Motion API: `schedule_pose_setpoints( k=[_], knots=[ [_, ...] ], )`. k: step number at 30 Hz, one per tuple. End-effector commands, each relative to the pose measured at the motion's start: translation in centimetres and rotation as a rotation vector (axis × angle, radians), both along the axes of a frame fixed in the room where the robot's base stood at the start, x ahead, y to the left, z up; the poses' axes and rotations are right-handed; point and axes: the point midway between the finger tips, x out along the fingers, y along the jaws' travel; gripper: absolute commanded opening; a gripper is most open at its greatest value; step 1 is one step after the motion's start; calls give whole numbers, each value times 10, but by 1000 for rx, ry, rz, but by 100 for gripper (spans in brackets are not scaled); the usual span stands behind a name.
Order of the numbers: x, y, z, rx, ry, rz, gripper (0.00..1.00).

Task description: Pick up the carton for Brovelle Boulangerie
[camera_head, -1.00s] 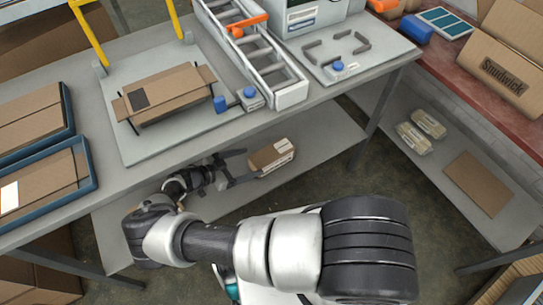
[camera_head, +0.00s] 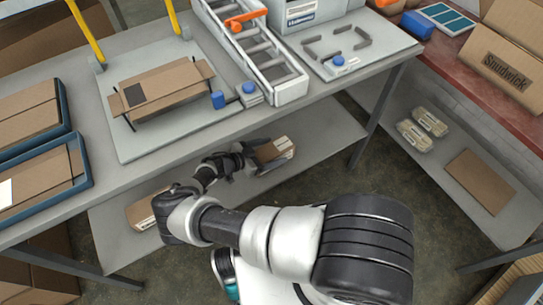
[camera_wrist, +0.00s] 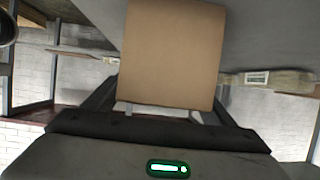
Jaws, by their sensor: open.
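A small brown carton (camera_head: 276,151) with a white label lies on the lower shelf under the bench. The label is too small to read. My gripper (camera_head: 264,156) is open at this carton, with its fingers on either side of its near part. In the wrist view the carton's plain brown face (camera_wrist: 172,50) stands close in front, between the spread fingers of my gripper (camera_wrist: 168,108). I cannot tell whether the fingers touch it. A second labelled carton (camera_head: 143,212) lies farther left on the same shelf, partly hidden by my arm.
The bench top (camera_head: 130,75) lies above the lower shelf (camera_head: 325,128), close over my gripper. A bench leg (camera_head: 378,112) stands to the right. Blue trays (camera_head: 75,190) and a flat carton (camera_head: 165,90) are on the bench. Wrapped packs (camera_head: 415,135) lie on the right shelf.

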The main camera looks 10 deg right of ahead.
Motion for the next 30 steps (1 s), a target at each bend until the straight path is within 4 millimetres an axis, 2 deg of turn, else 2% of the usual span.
schedule_pose_setpoints(
  k=[4, 12, 14, 23, 30],
  knots=[
    [0, 1, 1, 0, 0, 1, 78],
    [0, 1, 1, 0, 0, 0, 33],
    [0, 0, 1, -1, 0, 0, 25],
    [1, 0, 2, -1, -1, 0, 25],
    [8, -1, 11, -1, -2, -4, 25]
  ],
)
